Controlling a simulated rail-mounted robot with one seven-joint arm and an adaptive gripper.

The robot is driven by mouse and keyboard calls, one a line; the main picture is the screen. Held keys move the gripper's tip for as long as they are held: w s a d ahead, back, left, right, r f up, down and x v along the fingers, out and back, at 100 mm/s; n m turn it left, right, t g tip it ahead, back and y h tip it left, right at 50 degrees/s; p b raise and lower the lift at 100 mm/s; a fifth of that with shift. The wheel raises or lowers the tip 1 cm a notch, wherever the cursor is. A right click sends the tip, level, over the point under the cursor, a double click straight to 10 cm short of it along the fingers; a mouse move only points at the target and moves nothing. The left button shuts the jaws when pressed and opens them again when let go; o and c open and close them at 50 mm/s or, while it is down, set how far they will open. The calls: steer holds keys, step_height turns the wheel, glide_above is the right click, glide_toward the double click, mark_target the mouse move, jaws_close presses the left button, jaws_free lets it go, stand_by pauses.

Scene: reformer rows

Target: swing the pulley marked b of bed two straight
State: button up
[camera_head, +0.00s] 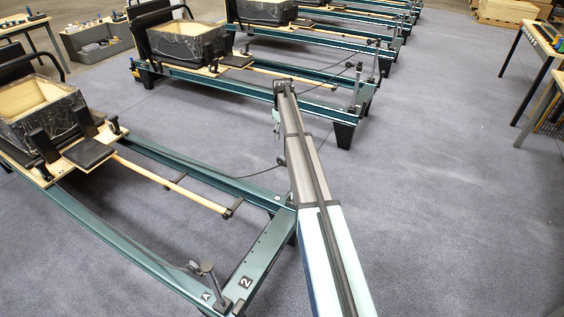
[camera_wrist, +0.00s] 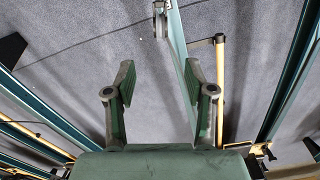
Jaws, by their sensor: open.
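Bed two is the nearest green-framed reformer in the head view, with a plate marked 2 (camera_head: 245,282) on its end rail. A pulley post (camera_head: 208,270) stands at the corner marked A (camera_head: 206,296). The corner at the other end of that rail lies beside my arm, and I can make out no b mark or pulley there. In the wrist view my gripper (camera_wrist: 159,78) is open and empty, its two fingers apart over grey carpet. A small grey wheel-like part (camera_wrist: 161,24) shows beyond the fingertips, beside a green rail (camera_wrist: 176,35). I cannot read a mark on it.
A work table (camera_head: 535,45) is at the right, a grey bin (camera_head: 97,45) at the back left. Carpet on the right is clear.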

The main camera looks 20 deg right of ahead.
mark_target(282, 157)
step_height(282, 157, down, 17)
steer(key=p, duration=0.3)
stand_by(0.3)
steer(key=shift+a+r, duration=0.1)
steer(key=shift+a, duration=0.05)
jaws_close()
